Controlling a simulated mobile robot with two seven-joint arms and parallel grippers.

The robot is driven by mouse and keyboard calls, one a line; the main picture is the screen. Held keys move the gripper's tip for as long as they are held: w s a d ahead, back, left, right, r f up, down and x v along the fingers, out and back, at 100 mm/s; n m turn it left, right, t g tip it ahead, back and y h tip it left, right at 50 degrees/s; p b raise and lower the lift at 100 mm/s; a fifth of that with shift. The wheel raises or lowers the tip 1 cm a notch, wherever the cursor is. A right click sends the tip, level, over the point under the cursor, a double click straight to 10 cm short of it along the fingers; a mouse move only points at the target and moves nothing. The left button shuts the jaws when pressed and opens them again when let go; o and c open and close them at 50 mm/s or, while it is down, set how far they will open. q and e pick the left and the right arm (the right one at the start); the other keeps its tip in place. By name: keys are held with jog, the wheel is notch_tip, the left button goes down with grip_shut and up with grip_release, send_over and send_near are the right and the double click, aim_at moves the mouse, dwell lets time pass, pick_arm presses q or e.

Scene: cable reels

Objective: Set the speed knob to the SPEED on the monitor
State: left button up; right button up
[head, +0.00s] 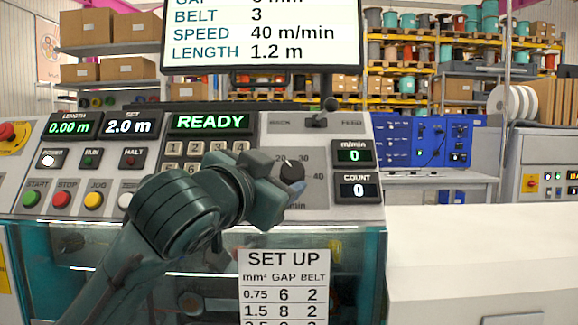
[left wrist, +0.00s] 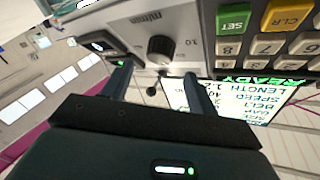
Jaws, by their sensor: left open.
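The monitor (head: 262,35) reads SPEED 40 m/min, with BELT 3 and LENGTH 1.2 m; its top line is cut off. The black speed knob (head: 291,172) sits on the panel's right part, on a scale where 20, 30 and 40 show. Its pale mark points up, seemingly between 20 and 30. My left gripper (head: 277,187) is at the knob and hides the dial's left and lower part. In the left wrist view the open fingers (left wrist: 156,82) point toward the knob (left wrist: 160,50), which lies between their tips; contact is not visible. My right gripper is not in view.
Left of the knob are a number keypad (head: 190,158) and the green READY display (head: 209,122). A lever (head: 322,115) sticks out above the knob. The m/min display (head: 354,155) reads 0. A SET UP card (head: 285,258) hangs below.

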aim_at(291, 170)
pick_arm(q)
jog(key=shift+p+x, duration=0.45)
jog(key=shift+x, duration=2.35)
jog(key=shift+c, duration=0.5)
jog(key=c, duration=0.9)
